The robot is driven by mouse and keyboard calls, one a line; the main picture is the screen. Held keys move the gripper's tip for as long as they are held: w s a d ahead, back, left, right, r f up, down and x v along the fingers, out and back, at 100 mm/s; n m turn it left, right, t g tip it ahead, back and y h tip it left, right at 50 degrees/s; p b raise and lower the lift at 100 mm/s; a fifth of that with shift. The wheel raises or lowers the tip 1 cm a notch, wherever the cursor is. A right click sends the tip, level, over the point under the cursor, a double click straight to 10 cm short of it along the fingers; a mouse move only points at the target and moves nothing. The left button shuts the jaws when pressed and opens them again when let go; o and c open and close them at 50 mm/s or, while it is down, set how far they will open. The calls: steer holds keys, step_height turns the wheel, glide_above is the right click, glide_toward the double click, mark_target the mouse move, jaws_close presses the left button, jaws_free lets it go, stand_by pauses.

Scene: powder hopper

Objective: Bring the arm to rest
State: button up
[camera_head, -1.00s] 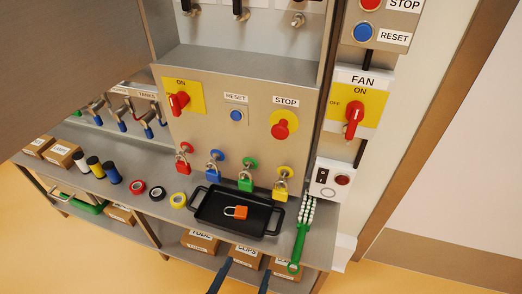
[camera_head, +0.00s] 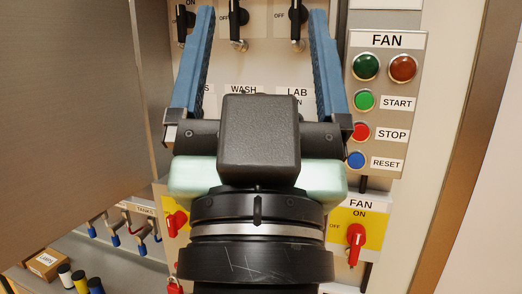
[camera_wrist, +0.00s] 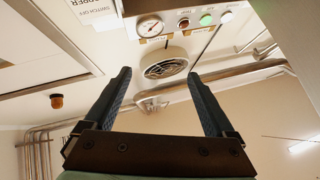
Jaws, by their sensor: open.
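My gripper (camera_head: 258,65) is raised in front of the panel in the head view, its two blue fingers spread wide apart with nothing between them. It also shows open and empty in the wrist view (camera_wrist: 160,100), pointing up toward the upper wall and ceiling. My wrist and gripper body hide much of the lower panel and the shelf in the head view.
The FAN box (camera_head: 387,100) with its lamps and buttons is close to the right of my gripper. A red FAN switch (camera_head: 355,243) sits below it. A grey metal panel (camera_head: 75,100) fills the left. A gauge (camera_wrist: 151,27) and round vent (camera_wrist: 165,64) are overhead.

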step_height(320, 180, up, 20)
steer(key=s+p, duration=0.2)
steer(key=p, duration=1.5)
steer(key=shift+n+t+p, duration=0.35)
steer(key=shift+n+t, duration=0.05)
steer(key=shift+f, duration=0.25)
